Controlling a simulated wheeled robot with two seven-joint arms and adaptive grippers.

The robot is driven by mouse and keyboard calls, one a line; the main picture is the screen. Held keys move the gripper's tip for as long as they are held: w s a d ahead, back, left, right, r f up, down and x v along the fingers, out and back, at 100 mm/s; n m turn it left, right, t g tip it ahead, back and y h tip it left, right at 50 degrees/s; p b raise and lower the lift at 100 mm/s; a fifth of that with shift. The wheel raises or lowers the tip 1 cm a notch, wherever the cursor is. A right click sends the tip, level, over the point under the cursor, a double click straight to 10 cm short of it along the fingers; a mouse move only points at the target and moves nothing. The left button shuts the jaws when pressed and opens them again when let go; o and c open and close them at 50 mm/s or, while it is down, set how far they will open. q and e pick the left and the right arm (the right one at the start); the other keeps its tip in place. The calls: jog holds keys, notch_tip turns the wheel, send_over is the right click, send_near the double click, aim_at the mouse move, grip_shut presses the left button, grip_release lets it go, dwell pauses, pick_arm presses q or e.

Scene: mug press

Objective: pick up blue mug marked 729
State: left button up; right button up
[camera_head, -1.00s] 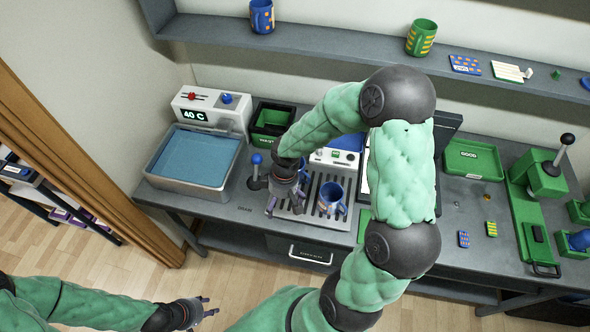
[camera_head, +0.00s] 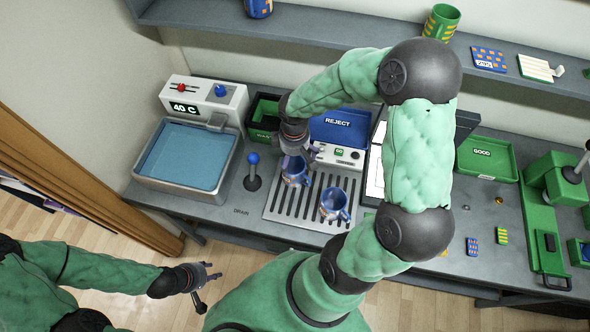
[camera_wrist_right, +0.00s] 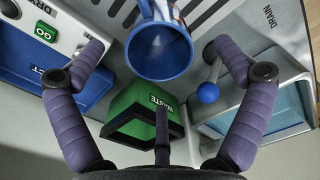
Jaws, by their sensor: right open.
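Two blue mugs with orange marks stand on the drain grate in the head view: a rear one (camera_head: 296,172) and a front one (camera_head: 334,206). I cannot read a number on either. My right gripper (camera_head: 299,152) is just behind and above the rear mug. In the right wrist view its fingers are spread open (camera_wrist_right: 160,85), with a blue mug (camera_wrist_right: 158,50) ahead between them and not gripped. My left gripper (camera_head: 212,286) is open and empty in front of the table, over the floor.
A third blue mug (camera_head: 258,8) and a green mug (camera_head: 441,22) are on the shelf. A blue-knobbed lever (camera_head: 253,170), the water basin (camera_head: 185,157) and the green waste bin (camera_wrist_right: 145,115) are close by. The blue reject tray (camera_head: 337,128) is behind the grate.

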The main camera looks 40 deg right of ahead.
jog(key=b, duration=0.1)
send_over(295, 169)
jog(key=s+a, duration=0.2)
jog(key=s, duration=0.1)
jog(key=shift+w+f, duration=0.15)
jog(key=shift+f, duration=1.8)
jog(key=shift+w+f, duration=0.1)
jog(key=shift+f, duration=1.85)
jog(key=c, duration=1.4)
